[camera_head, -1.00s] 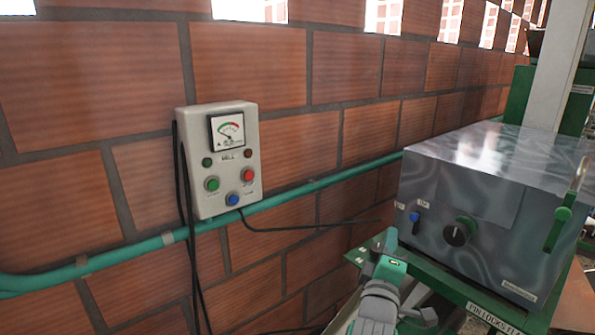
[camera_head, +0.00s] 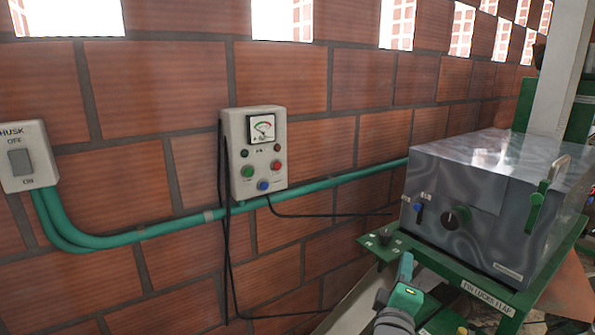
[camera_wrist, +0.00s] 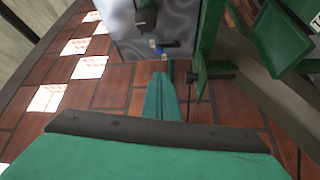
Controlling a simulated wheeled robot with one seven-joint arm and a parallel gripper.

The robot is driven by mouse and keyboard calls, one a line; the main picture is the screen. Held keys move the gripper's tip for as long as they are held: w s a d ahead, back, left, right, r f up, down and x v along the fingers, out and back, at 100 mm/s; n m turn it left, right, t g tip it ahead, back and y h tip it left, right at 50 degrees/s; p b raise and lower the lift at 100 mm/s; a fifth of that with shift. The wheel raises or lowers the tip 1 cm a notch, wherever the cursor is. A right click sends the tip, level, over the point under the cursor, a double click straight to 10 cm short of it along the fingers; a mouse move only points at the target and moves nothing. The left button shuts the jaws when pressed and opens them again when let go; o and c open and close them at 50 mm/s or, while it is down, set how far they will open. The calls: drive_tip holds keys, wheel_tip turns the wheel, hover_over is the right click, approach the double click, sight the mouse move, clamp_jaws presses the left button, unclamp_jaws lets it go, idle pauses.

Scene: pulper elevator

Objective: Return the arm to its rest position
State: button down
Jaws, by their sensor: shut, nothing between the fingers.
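My gripper (camera_wrist: 163,82) shows in the wrist view as narrow teal fingers held together, with nothing between them. They point toward the front of the grey metal box (camera_wrist: 172,30), apart from it as far as I can tell. In the head view, a green and grey part of my arm (camera_head: 402,300) shows low in the picture, in front of the green stand; the fingertips are not clear there.
The metal box (camera_head: 480,195) with a black knob (camera_head: 457,217) sits on a green stand (camera_head: 470,280) at right. A control panel (camera_head: 254,150) and a HUSK switch (camera_head: 27,156) are on the brick wall (camera_head: 150,90). A teal pipe (camera_head: 320,187) and black cables run along it.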

drive_tip(key=s+a+f+m+y, duration=0.1)
drive_tip(key=s+a+f, duration=0.4)
drive_tip(key=f, duration=0.4)
drive_tip(key=s+a+f+m+y, duration=0.2)
drive_tip(key=s+a+f, duration=0.3)
drive_tip(key=f, duration=0.4)
drive_tip(key=s+a+f+m+y, duration=0.1)
drive_tip(key=s+a+f, duration=0.4)
drive_tip(key=f, duration=0.3)
drive_tip(key=s+a+f+m+y, duration=0.1)
drive_tip(key=s+a+f+m, duration=0.1)
drive_tip(key=s, duration=0.8)
drive_tip(key=s+a+f+m+g+y, duration=0.1)
drive_tip(key=s+a, duration=0.3)
drive_tip(key=s, duration=0.5)
drive_tip(key=s+a+f+m+y, duration=0.2)
drive_tip(key=s+a+f+m, duration=0.1)
drive_tip(key=s, duration=0.7)
drive_tip(key=shift+s+g, duration=0.3)
drive_tip(key=shift+g, duration=0.1)
drive_tip(key=shift+f, duration=0.1)
